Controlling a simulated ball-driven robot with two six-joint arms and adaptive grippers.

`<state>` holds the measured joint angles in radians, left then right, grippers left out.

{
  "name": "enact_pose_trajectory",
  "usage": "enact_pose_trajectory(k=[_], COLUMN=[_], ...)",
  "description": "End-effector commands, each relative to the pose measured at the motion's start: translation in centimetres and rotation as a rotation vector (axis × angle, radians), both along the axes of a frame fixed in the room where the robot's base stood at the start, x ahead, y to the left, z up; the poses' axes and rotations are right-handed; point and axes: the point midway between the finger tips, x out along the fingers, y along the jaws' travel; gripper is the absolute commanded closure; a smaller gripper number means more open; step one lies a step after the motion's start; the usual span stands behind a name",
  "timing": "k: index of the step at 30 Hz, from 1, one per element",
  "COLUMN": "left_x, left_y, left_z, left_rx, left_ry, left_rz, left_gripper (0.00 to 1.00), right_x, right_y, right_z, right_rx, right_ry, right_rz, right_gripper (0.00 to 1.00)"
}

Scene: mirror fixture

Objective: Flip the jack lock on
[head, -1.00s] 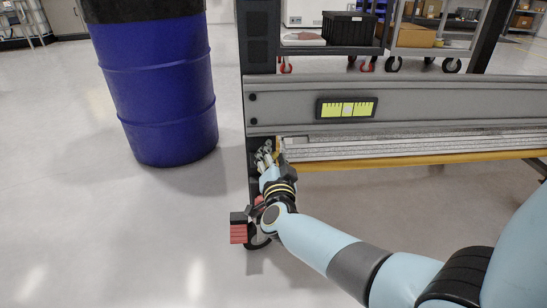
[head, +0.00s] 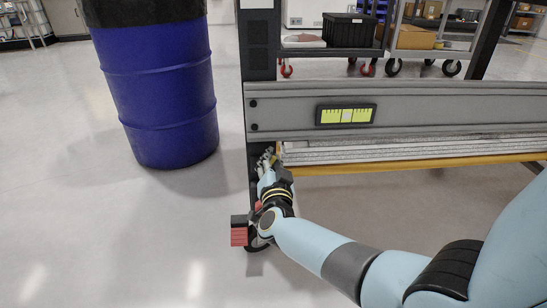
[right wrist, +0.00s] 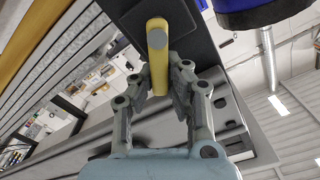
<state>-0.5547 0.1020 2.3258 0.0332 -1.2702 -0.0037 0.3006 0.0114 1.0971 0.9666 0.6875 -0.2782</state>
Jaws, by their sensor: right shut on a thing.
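A yellow lever (right wrist: 156,78) with a rounded grey-tipped end, likely the jack lock, stands against a dark plate of the fixture in the right wrist view. My right gripper (right wrist: 160,85) has its fingers on both sides of the lever and is shut on it. In the head view my right gripper (head: 266,160) is at the fixture's dark upright post (head: 258,60), just below the grey beam (head: 420,108). There the lever is mostly hidden by the fingers. My left gripper is in no view.
A blue barrel (head: 160,95) stands to the left. A yellow rail (head: 420,163) runs under the beam to the right. A red block (head: 238,236) and a caster (head: 258,243) are at the post's foot. Carts (head: 415,45) stand behind.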

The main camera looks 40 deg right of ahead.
Motion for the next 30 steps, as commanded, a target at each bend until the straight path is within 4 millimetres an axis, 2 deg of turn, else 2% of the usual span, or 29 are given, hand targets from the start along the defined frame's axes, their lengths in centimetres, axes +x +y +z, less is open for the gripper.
enact_pose_trajectory(k=[3,13,21,30], left_x=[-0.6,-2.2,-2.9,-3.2], left_y=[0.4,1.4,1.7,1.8], left_z=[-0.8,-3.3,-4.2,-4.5], left_rx=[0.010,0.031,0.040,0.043], left_ry=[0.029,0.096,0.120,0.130], left_rz=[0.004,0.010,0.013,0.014], left_gripper=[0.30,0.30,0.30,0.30], right_x=[0.3,0.8,1.1,1.2], right_y=[0.4,1.4,1.9,2.2], right_z=[0.7,0.8,0.7,0.6], right_rx=[-0.075,-0.295,-0.423,-0.480], right_ry=[0.046,0.183,0.261,0.297], right_rz=[0.000,-0.001,-0.001,0.001], right_gripper=[1.00,1.00,1.00,1.00])
